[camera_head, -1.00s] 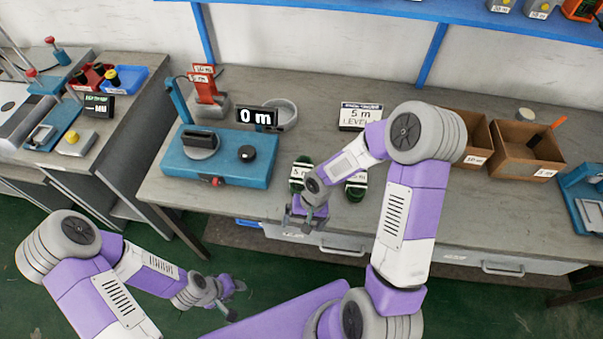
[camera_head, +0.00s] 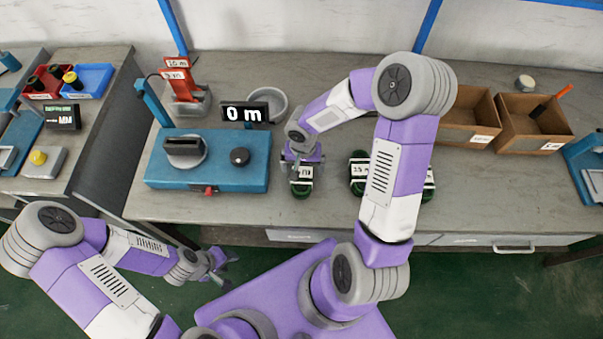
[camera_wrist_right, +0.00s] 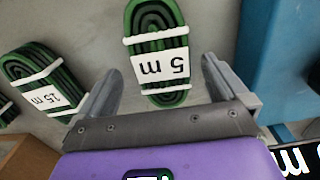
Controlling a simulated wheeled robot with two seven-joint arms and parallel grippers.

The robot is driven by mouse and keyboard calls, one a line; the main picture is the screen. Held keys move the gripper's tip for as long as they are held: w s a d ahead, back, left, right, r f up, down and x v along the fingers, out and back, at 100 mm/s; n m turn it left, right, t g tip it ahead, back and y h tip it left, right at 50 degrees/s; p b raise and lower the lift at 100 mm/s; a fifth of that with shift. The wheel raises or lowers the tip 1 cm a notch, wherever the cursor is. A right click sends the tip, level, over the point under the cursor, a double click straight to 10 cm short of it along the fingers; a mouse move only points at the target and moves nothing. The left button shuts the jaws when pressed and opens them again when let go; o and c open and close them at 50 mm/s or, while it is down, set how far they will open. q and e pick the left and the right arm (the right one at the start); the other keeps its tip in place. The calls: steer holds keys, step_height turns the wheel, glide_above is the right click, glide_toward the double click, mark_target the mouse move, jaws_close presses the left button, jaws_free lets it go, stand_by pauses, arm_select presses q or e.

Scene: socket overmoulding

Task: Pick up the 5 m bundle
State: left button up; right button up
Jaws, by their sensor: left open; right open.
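The 5 m bundle (camera_wrist_right: 160,55) is a green coil with white ties and a white "5 m" label, lying on the bench. In the head view the bundle (camera_head: 301,188) is partly covered by my right gripper (camera_head: 303,160). In the right wrist view my right gripper (camera_wrist_right: 160,90) is open, its two fingers on either side of the bundle's labelled end, and no contact shows. I cannot tell its height above the bench. My left gripper (camera_head: 222,268) is open and empty, low in front of the bench at the left.
The 15 m bundle (camera_wrist_right: 45,85) lies beside it; another green bundle (camera_head: 428,187) is partly hidden by my right arm. A blue machine (camera_head: 208,175) with a "0 m" display (camera_head: 245,114) stands left of the bundle. Cardboard boxes (camera_head: 533,130) stand at the right.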

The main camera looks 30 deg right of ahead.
mark_target(302, 173)
step_height(302, 173, down, 4)
steer(key=shift+a+r+b, duration=0.1)
steer(key=shift+r+b, duration=0.15)
steer(key=shift+b, duration=0.15)
steer(key=shift+c, duration=0.2)
steer(key=c, duration=1.1)
